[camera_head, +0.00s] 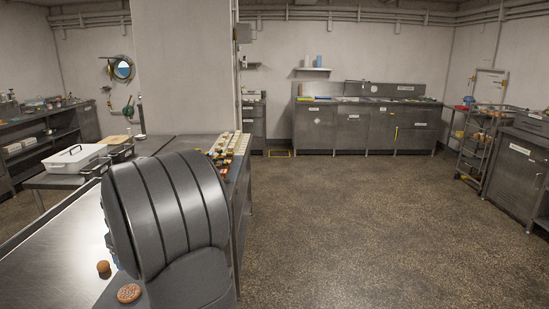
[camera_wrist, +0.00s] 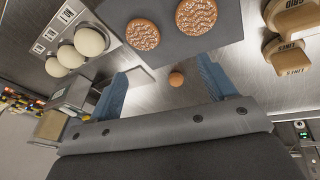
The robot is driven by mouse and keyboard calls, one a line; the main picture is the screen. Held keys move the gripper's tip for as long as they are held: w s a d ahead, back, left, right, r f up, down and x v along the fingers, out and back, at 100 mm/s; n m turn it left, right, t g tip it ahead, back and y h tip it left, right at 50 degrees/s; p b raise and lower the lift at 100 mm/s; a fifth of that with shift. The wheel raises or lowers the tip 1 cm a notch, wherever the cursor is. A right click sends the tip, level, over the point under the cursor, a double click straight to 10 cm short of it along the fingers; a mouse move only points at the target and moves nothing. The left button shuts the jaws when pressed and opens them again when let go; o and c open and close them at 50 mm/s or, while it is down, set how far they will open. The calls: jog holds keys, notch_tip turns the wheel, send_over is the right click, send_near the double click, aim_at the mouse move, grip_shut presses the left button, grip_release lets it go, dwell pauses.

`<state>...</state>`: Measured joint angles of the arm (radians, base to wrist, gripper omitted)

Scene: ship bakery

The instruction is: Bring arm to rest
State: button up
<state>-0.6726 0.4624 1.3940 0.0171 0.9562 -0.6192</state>
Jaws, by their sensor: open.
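My gripper (camera_wrist: 160,70) shows in the wrist view with its two blue fingers spread wide and nothing held. A small brown ball (camera_wrist: 176,79) shows in the gap between the fingers, apart from both.
In the wrist view, patterned biscuits (camera_wrist: 142,34) lie on a dark board (camera_wrist: 185,50). Pale balls (camera_wrist: 88,41) sit at left, and wooden stamps (camera_wrist: 284,54) stand at right. In the head view a white lidded box (camera_head: 75,158) stands behind. The floor (camera_head: 370,210) at right is clear.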

jog(key=s+a+n+g+h, duration=0.1)
jog(key=s+n, duration=0.5)
jog(key=s, duration=0.8)
jog(key=shift+s+a+g+h, duration=0.15)
jog(key=shift+a+g+h, duration=0.15)
jog(key=shift+a+g, duration=0.5)
jog(key=shift+r, duration=0.1)
